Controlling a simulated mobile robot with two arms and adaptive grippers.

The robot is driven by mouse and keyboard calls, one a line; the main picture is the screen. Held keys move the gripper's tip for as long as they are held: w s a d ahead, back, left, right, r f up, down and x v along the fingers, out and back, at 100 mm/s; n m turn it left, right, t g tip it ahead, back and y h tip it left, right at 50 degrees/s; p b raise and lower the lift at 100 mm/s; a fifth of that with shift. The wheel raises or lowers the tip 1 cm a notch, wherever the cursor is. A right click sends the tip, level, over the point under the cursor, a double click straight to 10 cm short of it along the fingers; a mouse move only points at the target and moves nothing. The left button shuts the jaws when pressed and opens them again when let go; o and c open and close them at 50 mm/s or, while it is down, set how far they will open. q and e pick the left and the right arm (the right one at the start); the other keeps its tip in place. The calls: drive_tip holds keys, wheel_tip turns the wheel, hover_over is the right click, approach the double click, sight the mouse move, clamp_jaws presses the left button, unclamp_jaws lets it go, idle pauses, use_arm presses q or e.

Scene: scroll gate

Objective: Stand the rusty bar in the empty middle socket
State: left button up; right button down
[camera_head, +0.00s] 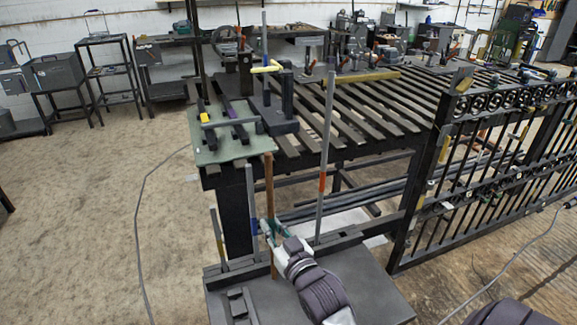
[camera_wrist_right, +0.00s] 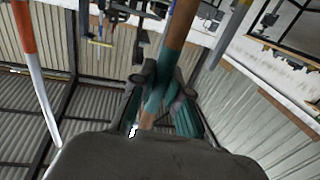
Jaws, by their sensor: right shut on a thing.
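The rusty bar (camera_head: 268,183) is brown, long and almost upright. My right gripper (camera_head: 272,230) is shut on it low down, at a teal part, above the dark socket rail (camera_head: 345,242). In the right wrist view the bar (camera_wrist_right: 181,28) runs up between the fingers of my right gripper (camera_wrist_right: 162,95). The middle socket is hidden behind the gripper and bar. My left gripper is not in view.
A short yellowish bar (camera_head: 217,236), a blue-banded bar (camera_head: 252,205) and a tall grey bar with an orange band (camera_head: 326,150) stand along the rail. The slatted table (camera_head: 380,118) stands behind, and the black scroll gate (camera_head: 490,165) at right.

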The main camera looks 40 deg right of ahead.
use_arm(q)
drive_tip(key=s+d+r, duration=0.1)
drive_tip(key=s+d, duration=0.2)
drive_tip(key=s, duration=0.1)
use_arm(e)
drive_tip(key=w+d+r+m+h, duration=0.2)
drive_tip(key=w+d+r, duration=0.55)
drive_tip(key=d, duration=0.25)
use_arm(q)
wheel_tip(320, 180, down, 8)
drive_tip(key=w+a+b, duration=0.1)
drive_tip(key=b, duration=0.7)
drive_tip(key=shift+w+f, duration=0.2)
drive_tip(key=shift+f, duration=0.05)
use_arm(e)
wheel_tip(320, 180, down, 8)
drive_tip(key=shift+w+f+g+h, duration=0.25)
drive_tip(key=shift+w+g+h, duration=0.05)
drive_tip(key=shift+w+h, duration=0.1)
use_arm(q)
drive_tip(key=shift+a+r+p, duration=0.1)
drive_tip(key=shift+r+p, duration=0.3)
drive_tip(key=shift+p, duration=0.05)
use_arm(e)
drive_tip(key=shift+s, duration=0.1)
